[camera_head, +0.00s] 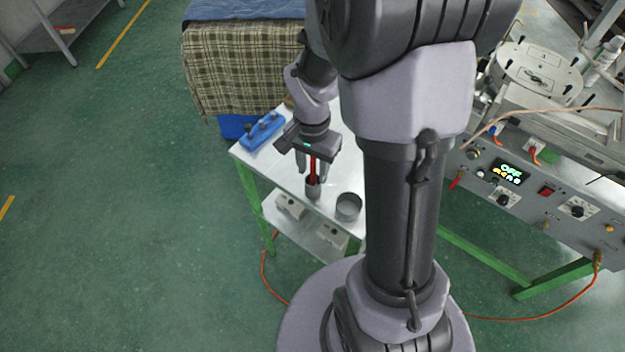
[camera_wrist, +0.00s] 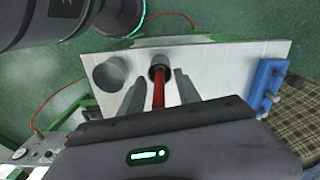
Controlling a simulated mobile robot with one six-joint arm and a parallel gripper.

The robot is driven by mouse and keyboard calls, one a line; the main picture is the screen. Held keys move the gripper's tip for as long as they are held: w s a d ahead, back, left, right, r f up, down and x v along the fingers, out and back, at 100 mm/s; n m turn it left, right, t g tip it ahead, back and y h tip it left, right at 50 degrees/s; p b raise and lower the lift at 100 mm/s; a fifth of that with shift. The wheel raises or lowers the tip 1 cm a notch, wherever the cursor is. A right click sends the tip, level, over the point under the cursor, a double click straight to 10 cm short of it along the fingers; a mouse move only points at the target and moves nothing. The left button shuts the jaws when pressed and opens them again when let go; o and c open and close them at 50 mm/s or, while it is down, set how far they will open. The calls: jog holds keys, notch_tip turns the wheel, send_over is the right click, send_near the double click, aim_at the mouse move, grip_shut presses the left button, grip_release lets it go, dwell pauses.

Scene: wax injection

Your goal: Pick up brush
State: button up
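The brush (camera_head: 313,168) has a red handle and stands roughly upright in a small metal cup (camera_head: 313,190) on the white table. Its lower end is hidden in the cup. My gripper (camera_head: 312,170) points down over the cup, with its fingers on either side of the red handle. In the wrist view, the brush (camera_wrist: 159,92) lies between the two fingers of my gripper (camera_wrist: 160,80), with a gap on both sides. The gripper is open and holds nothing. The small cup (camera_wrist: 160,68) shows just beyond the fingertips.
A wider grey metal cup (camera_head: 349,206) stands to the right of the small cup. A blue holder (camera_head: 262,130) lies at the table's left back. A cloth-covered stand (camera_head: 235,75) is behind. A machine with a control panel (camera_head: 540,190) stands at right.

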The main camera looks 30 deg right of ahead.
grip_shut()
